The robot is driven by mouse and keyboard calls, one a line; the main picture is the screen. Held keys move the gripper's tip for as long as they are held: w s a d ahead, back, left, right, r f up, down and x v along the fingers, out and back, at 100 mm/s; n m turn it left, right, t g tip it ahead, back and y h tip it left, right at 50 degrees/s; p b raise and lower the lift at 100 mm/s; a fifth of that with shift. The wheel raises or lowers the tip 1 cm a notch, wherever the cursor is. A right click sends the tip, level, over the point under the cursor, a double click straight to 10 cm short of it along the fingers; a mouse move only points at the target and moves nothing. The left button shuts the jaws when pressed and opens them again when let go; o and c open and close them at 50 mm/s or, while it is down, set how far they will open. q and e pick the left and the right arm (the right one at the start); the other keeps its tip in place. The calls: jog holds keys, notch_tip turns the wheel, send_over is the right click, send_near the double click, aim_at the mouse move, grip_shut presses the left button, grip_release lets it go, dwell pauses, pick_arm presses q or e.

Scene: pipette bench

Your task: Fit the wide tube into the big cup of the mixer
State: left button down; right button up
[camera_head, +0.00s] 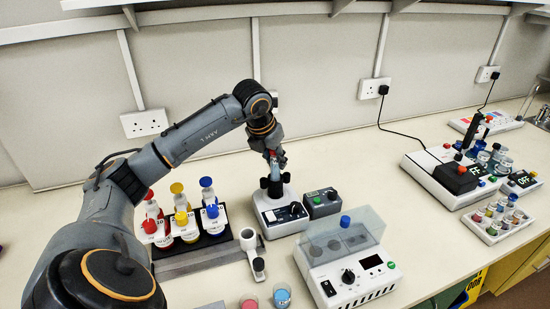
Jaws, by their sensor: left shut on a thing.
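The mixer (284,218) is a pale box with a dark front panel, in the middle of the bench. Its black cup (266,188) stands on top. My left gripper (274,158) is right above the cup, pointing down, shut on the wide tube (275,173). The tube looks pale blue with some red near the fingers, and is roughly upright. Its lower end is at the cup's mouth. I cannot tell whether it is inside the cup or just behind or above it. My right gripper is out of view.
A white device with a clear lid (345,238) is in front to the right. A rack of red, yellow and blue bottles (188,245) stands to the left. Bench behind the mixer is clear.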

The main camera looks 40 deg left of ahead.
pick_arm(q)
jog(key=shift+f+b, duration=0.75)
jog(key=shift+f, duration=0.35)
jog(key=c, duration=1)
grip_release()
jog(key=shift+o, duration=0.2)
jog(key=shift+r, duration=0.15)
jog(key=v, duration=1.1)
jog(key=shift+s+r, duration=0.25)
jog(key=shift+r, duration=0.1)
jog(key=shift+r, duration=0.1)
